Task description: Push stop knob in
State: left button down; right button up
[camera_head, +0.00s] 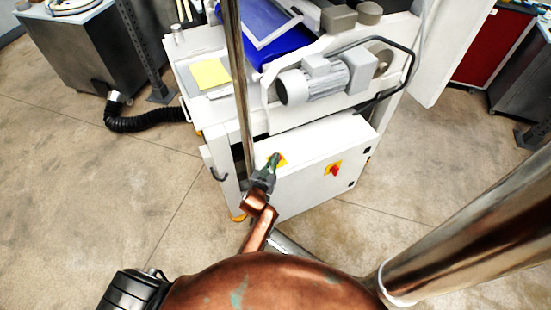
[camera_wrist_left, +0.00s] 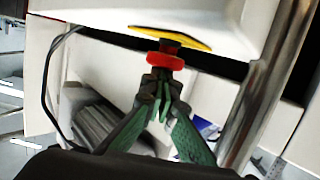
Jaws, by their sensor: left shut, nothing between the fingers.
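The stop knob is a red mushroom button (camera_wrist_left: 165,62) on a yellow round plate (camera_wrist_left: 190,39) in the left wrist view. The yellow plate also shows in the head view (camera_head: 282,162), on the white machine cabinet's front; there my gripper hides most of the knob. My left gripper (camera_head: 273,162) is shut and empty, with green fingers. In the left wrist view its fingertips (camera_wrist_left: 162,80) meet right at the knob's face, in line with it. I cannot tell whether they touch or whether the knob is pressed in. My right gripper is not in view.
A red rotary switch on a yellow plate (camera_head: 334,169) sits to the right on the white cabinet (camera_head: 310,190). A grey motor (camera_head: 315,80) is above. A black hose (camera_head: 145,123) lies at the left. The floor (camera_head: 110,210) left of the machine is clear.

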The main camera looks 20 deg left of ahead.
pick_arm(q)
jog(key=shift+s+f, duration=0.25)
jog(key=shift+f, duration=0.55)
jog(key=shift+r, duration=0.1)
jog(key=shift+r+p, duration=0.25)
jog(key=shift+p, duration=0.15)
notch_tip(320, 180, up, 5)
jog(key=p, duration=0.4)
jog(key=shift+s+r, duration=0.1)
jog(key=v, duration=0.9)
jog(key=shift+s, duration=0.1)
